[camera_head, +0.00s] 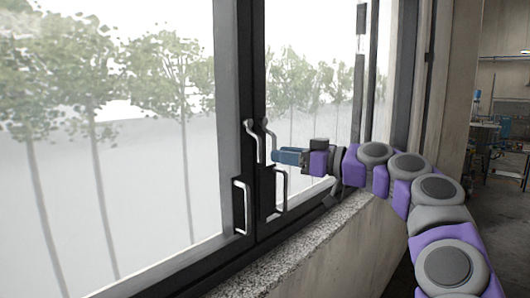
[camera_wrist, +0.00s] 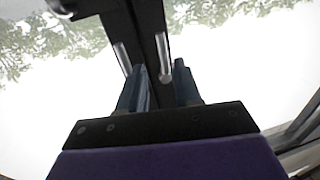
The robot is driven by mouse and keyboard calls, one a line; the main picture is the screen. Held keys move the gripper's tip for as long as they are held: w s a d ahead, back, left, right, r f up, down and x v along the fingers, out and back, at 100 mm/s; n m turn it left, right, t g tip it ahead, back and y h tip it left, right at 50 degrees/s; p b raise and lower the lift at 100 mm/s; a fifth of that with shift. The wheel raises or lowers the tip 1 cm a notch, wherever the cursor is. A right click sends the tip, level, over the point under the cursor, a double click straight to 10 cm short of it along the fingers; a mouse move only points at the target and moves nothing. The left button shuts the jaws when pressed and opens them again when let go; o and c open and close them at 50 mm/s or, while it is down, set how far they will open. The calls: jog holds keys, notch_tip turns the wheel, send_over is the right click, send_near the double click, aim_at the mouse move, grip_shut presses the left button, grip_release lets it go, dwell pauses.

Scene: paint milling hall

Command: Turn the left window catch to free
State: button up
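The left window catch (camera_head: 253,136) is a slim silver lever on the left sash's dark frame, its bent end at the top. A similar right catch (camera_head: 270,136) stands beside it on the other sash. My gripper (camera_head: 276,156) has blue fingers and reaches in from the right, level with the catches' lower ends. In the wrist view my gripper (camera_wrist: 159,66) is open, its fingers apart. A silver bar (camera_wrist: 163,56) shows between the fingers against the dark frame. I cannot tell which fitting it is, or whether a finger touches it.
Below the catches are two silver pull handles, left (camera_head: 240,206) and right (camera_head: 281,190), close under my gripper. A speckled stone sill (camera_head: 290,258) runs along the window. A concrete wall (camera_head: 458,90) and a cluttered hall lie at the right.

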aim_at(258, 152)
jog(key=x, duration=0.7)
jog(key=shift+s+a+f+p, duration=0.2)
jog(key=shift+s+p, duration=0.1)
jog(key=shift+s, duration=0.1)
jog(key=shift+w+d+r, duration=0.2)
jog(key=shift+w+d, duration=0.1)
jog(key=shift+d, duration=0.25)
jog(key=shift+a, duration=0.75)
jog(key=shift+a+f, duration=0.15)
jog(key=shift+a, duration=0.3)
jog(key=c, duration=0.3)
jog(key=shift+w+d, duration=0.1)
jog(key=shift+d, duration=0.25)
jog(key=c, duration=0.3)
jog(key=shift+d, duration=0.15)
grip_shut()
